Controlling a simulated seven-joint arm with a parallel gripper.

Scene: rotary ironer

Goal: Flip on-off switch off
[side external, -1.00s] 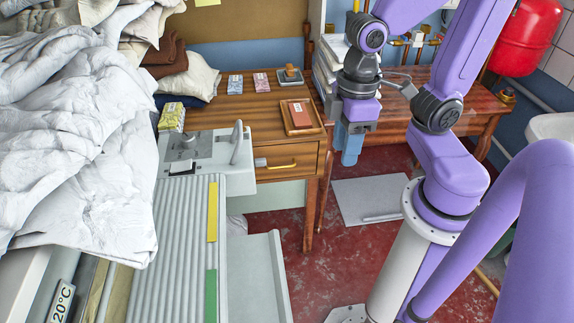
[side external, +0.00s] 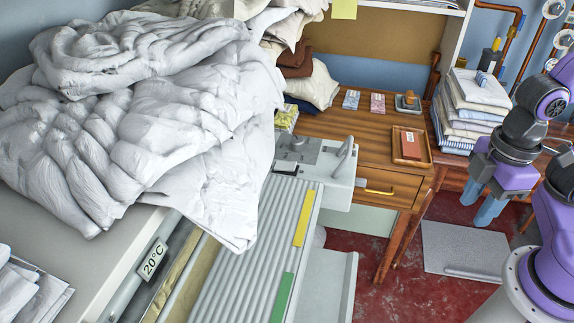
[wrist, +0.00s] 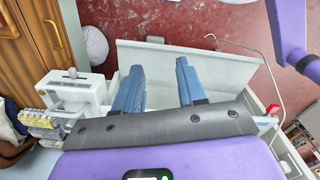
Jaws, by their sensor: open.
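The rotary ironer's grey control panel (side external: 312,155) is at the end of the ribbed ironing bed (side external: 262,250) in the side view. A small dark knob or switch (side external: 297,143) sits on it, and a grey lever (side external: 345,150) stands at its right. They are too small to tell which is the on-off switch or its position. My gripper (side external: 483,203) is open and empty, well to the right of the panel, above the floor. In the wrist view, my gripper's blue fingers (wrist: 159,72) are spread apart, and a pale machine housing (wrist: 72,92) is at their left.
A large heap of white linen (side external: 150,110) lies left of the panel. A wooden desk (side external: 375,125) with a tray (side external: 410,144) stands behind, its drawer handle (side external: 380,191) sticking out. Folded cloths (side external: 470,110) are stacked at right. The red floor (side external: 375,270) has a grey mat (side external: 462,250).

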